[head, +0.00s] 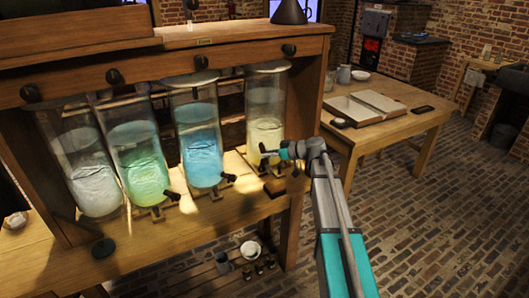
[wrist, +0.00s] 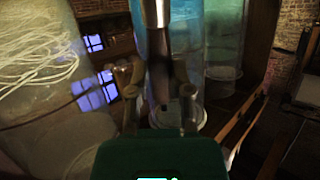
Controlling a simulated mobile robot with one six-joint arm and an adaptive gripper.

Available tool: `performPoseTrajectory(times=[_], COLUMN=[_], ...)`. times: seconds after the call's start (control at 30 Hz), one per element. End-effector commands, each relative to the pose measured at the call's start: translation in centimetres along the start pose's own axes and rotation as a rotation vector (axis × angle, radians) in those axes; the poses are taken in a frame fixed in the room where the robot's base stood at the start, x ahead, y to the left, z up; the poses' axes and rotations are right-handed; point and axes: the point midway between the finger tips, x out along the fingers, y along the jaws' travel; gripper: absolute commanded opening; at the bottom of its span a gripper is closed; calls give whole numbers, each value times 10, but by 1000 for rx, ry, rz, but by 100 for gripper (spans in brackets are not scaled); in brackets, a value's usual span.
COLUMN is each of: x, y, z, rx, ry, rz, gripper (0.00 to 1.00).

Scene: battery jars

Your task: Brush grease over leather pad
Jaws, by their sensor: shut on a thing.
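My gripper (head: 282,153) is at the right end of the wooden bench, in front of the rightmost, pale yellow jar (head: 266,120). In the wrist view its two fingers (wrist: 159,97) are closed around a slim dark tool with a bright metal band (wrist: 157,12), which looks like a brush. The tool's upper end runs out of the top of that view. I cannot make out its bristles or any grease on them. I cannot pick out the leather pad with certainty in either view. A small dark round disc (head: 103,248) lies on the bench at the left front.
Blue (head: 198,135), green (head: 138,160) and white (head: 88,170) jars stand left in the wooden frame, with small dark taps (head: 228,177) jutting forward. The brick floor (head: 440,220) is open.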

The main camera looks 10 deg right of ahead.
Motion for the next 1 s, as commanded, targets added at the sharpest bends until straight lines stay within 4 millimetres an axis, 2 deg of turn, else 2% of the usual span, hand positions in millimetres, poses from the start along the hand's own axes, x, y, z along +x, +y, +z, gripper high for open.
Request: performPoseTrajectory(times=[0.53, 1.0], x=[0, 1], y=[-2, -16], z=[-1, -7], rx=[-1, -7], ry=[0, -2], rz=[-2, -22], gripper=[0, 0])
